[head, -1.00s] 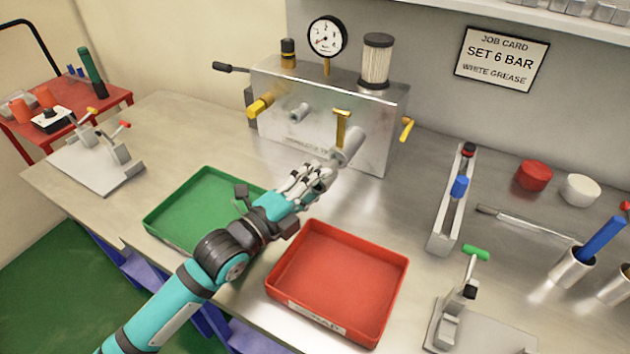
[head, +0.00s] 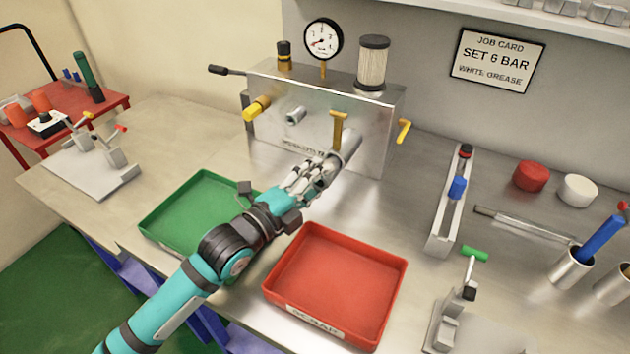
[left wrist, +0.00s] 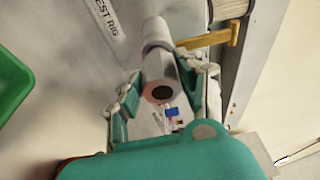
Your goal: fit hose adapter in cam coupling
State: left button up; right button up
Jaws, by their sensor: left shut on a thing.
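My left gripper (head: 314,178) is shut on the hose adapter, a light grey tube with a dark open end toward the camera in the left wrist view (left wrist: 160,74). Its fingers (left wrist: 158,98) sit on both sides of the tube. The adapter's far end lines up with the grey cam coupling (head: 350,143) on the front of the metal test rig (head: 283,134). The two look in contact, but how deep the adapter sits is hidden. The coupling's yellow lever (head: 338,125) sticks out above it and also shows in the left wrist view (left wrist: 213,38). My right gripper is out of view.
A green tray (head: 178,188) and a red tray (head: 386,302) lie below the arm. A yellow knob (head: 257,108), a grey port (head: 296,115) and another yellow lever (head: 403,130) project from the rig. A long narrow holder (head: 439,222) stands to the right.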

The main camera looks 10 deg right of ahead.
pick_arm(q)
jog(key=shift+w+d, duration=0.45)
jog(key=shift+w, duration=0.15)
jog(key=o, duration=1.2)
jog(key=shift+p+v, duration=0.4)
jog(key=shift+v, duration=0.95)
jog(key=shift+p+v, duration=0.7)
jog(key=shift+v, duration=1.4)
jog(key=shift+s, duration=0.1)
